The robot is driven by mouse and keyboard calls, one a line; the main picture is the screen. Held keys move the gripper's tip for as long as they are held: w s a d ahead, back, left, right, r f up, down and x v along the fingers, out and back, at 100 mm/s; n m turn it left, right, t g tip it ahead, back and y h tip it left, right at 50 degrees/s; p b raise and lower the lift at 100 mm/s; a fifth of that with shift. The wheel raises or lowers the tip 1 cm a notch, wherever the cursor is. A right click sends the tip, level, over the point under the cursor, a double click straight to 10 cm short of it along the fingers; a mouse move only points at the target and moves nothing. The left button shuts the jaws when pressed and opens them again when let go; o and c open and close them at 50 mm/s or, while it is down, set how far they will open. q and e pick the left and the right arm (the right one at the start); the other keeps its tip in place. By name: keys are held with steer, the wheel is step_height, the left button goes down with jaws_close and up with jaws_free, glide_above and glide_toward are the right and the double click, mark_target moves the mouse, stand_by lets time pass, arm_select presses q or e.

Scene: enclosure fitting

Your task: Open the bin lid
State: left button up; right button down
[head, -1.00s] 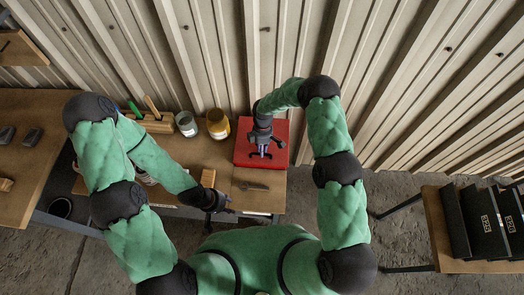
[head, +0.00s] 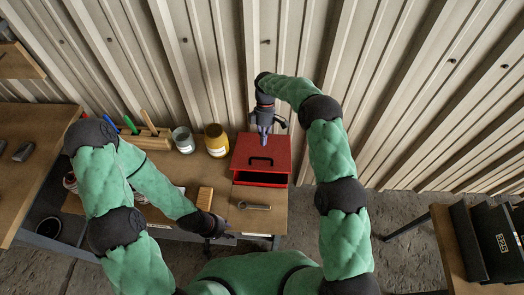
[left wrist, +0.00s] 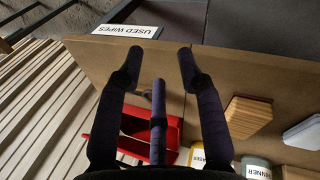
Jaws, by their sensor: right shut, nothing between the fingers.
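The red bin (head: 236,179) stands on the bench against the wall. Its red lid (head: 244,157) has a black handle (head: 261,160) and is tilted up, with a dark gap along the front edge. In the left wrist view the red bin (left wrist: 166,125) also shows a dark opening, partly hidden by my fingers. My right gripper (head: 265,140) is shut and empty over the rear of the lid, behind the handle; I cannot tell whether it touches the lid. My left gripper (head: 222,229) is at the bench's front edge. In the left wrist view (left wrist: 160,65) its fingers are spread and empty.
A wrench (head: 254,206) and a wooden block (head: 205,198) lie in front of the bin. A yellow jar (head: 216,141), a grey can (head: 183,141) and a tool rack (head: 148,138) stand left of it. A "USED WIPES" label (left wrist: 128,31) is beyond the bench edge.

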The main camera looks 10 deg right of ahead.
arm_select(q)
steer(key=shift+w, duration=0.25)
steer(key=c, duration=0.5)
steer(key=shift+w+r+n, duration=0.25)
steer(key=shift+w+n, duration=0.4)
steer(key=shift+n, duration=0.35)
jaws_close()
steer(key=n+t+y, duration=0.3)
steer(key=n+t, duration=0.2)
steer(key=n, duration=2.4)
glide_toward(237, 169)
steer(key=s, duration=0.2)
steer(key=s+a+f+x, duration=0.1)
steer(key=x, duration=1)
steer(key=shift+w+d+r, duration=0.1)
steer(key=shift+w+r, duration=0.15)
steer(key=shift+r, duration=0.5)
steer(key=shift+w+d+r, duration=0.1)
steer(key=shift+w+r, duration=0.15)
steer(key=shift+r, duration=0.45)
steer(key=shift+w+d+r, duration=0.1)
steer(key=shift+w+r, duration=0.15)
steer(key=shift+r, duration=0.5)
